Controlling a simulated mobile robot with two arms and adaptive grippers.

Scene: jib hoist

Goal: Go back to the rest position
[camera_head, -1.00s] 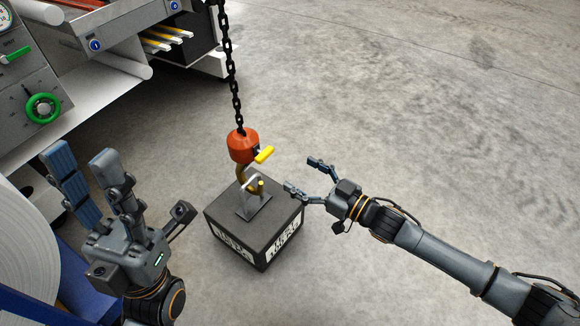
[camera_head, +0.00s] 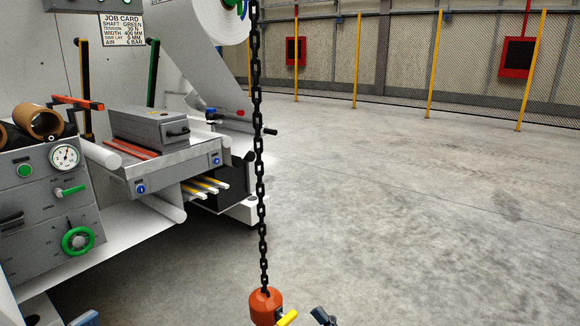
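The black hoist chain (camera_head: 259,150) hangs down the middle of the head view. At its lower end is the orange-red hook block (camera_head: 264,306) with a yellow lever (camera_head: 287,318), cut off by the bottom edge. The hook itself and the weight below it are out of view. A fingertip of my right gripper (camera_head: 322,315) shows just right of the yellow lever, apart from it. A fingertip of my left gripper (camera_head: 84,318) shows at the bottom left. The rest of both grippers is out of the picture, so their opening is hidden.
A machine stands on the left with a control panel carrying a green handwheel (camera_head: 77,240) and a gauge (camera_head: 65,157). A grey box (camera_head: 150,130) sits on its bench. Open concrete floor (camera_head: 420,220) lies right, before a mesh fence with yellow posts (camera_head: 435,65).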

